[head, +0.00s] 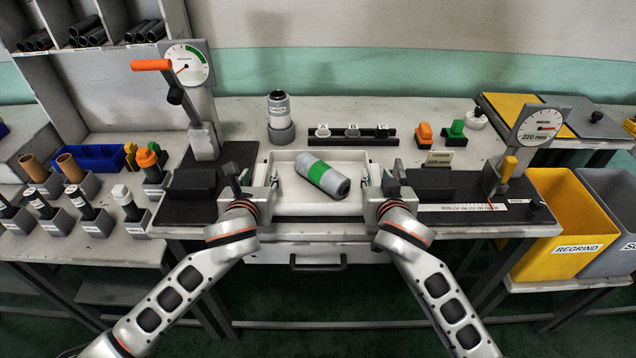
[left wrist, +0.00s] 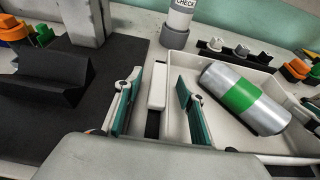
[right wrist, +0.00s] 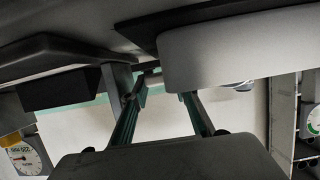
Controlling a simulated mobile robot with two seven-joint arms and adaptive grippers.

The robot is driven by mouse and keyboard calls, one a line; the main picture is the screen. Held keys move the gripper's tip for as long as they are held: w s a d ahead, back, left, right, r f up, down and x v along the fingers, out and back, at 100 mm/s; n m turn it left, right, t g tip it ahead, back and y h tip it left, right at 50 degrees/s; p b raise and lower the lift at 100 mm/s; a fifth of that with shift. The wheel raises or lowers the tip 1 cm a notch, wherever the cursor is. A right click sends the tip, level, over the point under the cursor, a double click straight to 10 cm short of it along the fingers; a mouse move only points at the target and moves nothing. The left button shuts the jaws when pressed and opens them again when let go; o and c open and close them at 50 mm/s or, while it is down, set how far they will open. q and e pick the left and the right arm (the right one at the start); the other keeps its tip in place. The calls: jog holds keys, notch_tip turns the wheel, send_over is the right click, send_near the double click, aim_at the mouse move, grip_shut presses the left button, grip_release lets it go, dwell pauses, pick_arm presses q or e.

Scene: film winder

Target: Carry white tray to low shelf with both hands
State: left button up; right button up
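The white tray (head: 320,209) sits on the middle of the workbench. A silver roll with a green band (head: 322,175) lies tilted inside it; the roll also shows in the left wrist view (left wrist: 243,98). My left gripper (head: 266,176) is at the tray's left end. In the left wrist view its fingers (left wrist: 158,105) are apart, on either side of the tray's white end grip (left wrist: 158,85), with gaps visible. My right gripper (head: 378,182) is at the tray's right end. In the right wrist view its fingers (right wrist: 163,105) are apart, with no clear contact on the tray.
A gauge stand with an orange lever (head: 152,65) rises left of the tray, and a second gauge (head: 540,125) stands right. A labelled canister (head: 279,108) and small holders (head: 352,132) are behind. Yellow (head: 568,215) and grey bins stand at right. A drawer handle (head: 318,263) is below.

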pick_arm(q)
jog(key=shift+x, duration=0.85)
pick_arm(e)
jog(key=shift+x, duration=0.85)
pick_arm(q)
jog(key=c, duration=0.6)
pick_arm(e)
jog(key=c, duration=0.5)
pick_arm(q)
grip_shut()
pick_arm(e)
grip_shut()
pick_arm(q)
jog(key=shift+r, duration=0.2)
pick_arm(e)
jog(key=shift+r, duration=0.2)
